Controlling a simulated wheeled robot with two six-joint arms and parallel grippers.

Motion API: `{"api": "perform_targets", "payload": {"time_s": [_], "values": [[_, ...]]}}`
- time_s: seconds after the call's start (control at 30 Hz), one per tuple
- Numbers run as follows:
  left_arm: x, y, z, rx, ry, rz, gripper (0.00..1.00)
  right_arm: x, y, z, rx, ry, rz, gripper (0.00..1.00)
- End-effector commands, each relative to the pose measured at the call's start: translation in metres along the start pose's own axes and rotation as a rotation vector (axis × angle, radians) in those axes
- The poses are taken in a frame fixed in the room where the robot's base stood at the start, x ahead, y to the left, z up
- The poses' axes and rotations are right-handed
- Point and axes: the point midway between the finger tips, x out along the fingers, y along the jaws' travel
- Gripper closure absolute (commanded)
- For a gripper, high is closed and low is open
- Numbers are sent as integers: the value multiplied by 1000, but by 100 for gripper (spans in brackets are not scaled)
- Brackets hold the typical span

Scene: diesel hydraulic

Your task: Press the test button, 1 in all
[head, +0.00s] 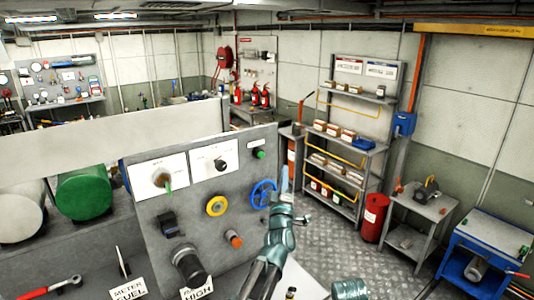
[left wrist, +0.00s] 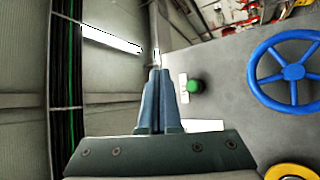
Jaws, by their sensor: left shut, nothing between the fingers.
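A green push button (head: 260,154) sits near the upper right corner of the grey panel (head: 185,215), below a small white label too small to read. It also shows in the left wrist view (left wrist: 195,86), just right of the fingertips. My left gripper (head: 285,172) is shut and empty, its fingers upright near the panel's right edge. In the left wrist view its closed fingers (left wrist: 158,72) point up the picture, beside the button, with no visible contact. I cannot tell its exact distance from the panel. The button does not look covered.
A blue handwheel (head: 263,194), a yellow ring (head: 216,206), an orange knob (head: 234,239) and a black cylinder fitting (head: 188,265) stand out from the panel. Two white plates with switches are at its upper left. Shelves and a red bin (head: 373,218) stand behind to the right.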

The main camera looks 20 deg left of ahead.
Motion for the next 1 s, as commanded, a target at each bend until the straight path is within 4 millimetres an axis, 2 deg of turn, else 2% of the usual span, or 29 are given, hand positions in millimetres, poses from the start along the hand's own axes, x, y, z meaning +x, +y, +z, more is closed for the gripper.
{"api": "perform_targets", "payload": {"time_s": [0.1,0.57,1.0], "values": [[2,3,-7,-13,26,13,100,-1,0,0,0,0,0,50],[6,0,-10,-14,28,14,100,-1,0,0,0,0,0,50],[45,-29,-39,-12,29,13,100,-1,0,0,0,0,0,50]]}}
